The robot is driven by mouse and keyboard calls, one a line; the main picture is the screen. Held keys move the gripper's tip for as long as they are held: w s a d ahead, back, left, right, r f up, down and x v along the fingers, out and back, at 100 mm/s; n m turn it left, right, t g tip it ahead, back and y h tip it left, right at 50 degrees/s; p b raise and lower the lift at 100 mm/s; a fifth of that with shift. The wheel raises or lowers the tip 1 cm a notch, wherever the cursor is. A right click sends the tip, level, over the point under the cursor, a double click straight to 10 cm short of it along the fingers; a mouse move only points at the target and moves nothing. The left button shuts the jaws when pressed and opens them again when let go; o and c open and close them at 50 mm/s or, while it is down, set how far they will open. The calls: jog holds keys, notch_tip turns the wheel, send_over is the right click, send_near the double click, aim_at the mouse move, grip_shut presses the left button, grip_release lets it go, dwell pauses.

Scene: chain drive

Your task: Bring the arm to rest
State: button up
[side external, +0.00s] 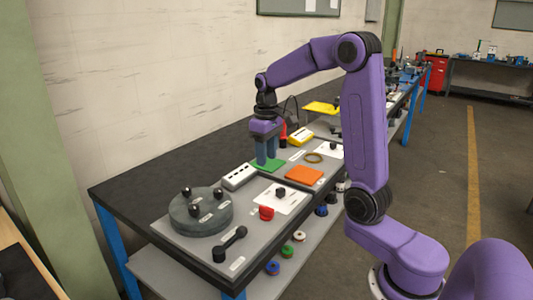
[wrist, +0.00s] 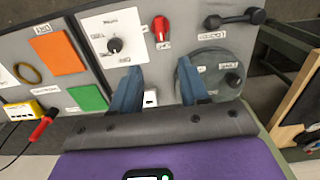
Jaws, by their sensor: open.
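My gripper (side external: 267,162) points down over the grey board on the bench, with its two blue fingers apart. In the side view its fingertips overlap the green square (side external: 275,166); I cannot tell the height of the gap. In the wrist view my gripper (wrist: 158,85) has nothing held between its fingers. A white box (wrist: 150,98) shows between them, partly hidden by the fingers and gripper body. The same white box (side external: 238,177) lies left of the fingers in the side view. My arm is bent, with its forearm raised above the bench.
A round grey disc with black knobs (side external: 201,212), a black handle (side external: 230,242), a red switch (side external: 266,213), a white dial panel (side external: 281,198) and an orange square (side external: 304,174) are on the board. A yellow box (wrist: 18,110) has a red probe (wrist: 41,129) nearby.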

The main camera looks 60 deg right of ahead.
jog(key=s+a+n, duration=0.3)
jog(key=s+a, duration=0.1)
jog(key=a, duration=0.5)
jog(key=s+a+f+n, duration=0.2)
jog(key=s+a+n, duration=0.2)
jog(key=s, duration=0.7)
jog(key=s+a+f+n, duration=0.1)
jog(key=s+a+n, duration=0.3)
jog(key=s, duration=0.8)
jog(key=shift+a+f+n, duration=0.4)
jog(key=shift+n, duration=0.3)
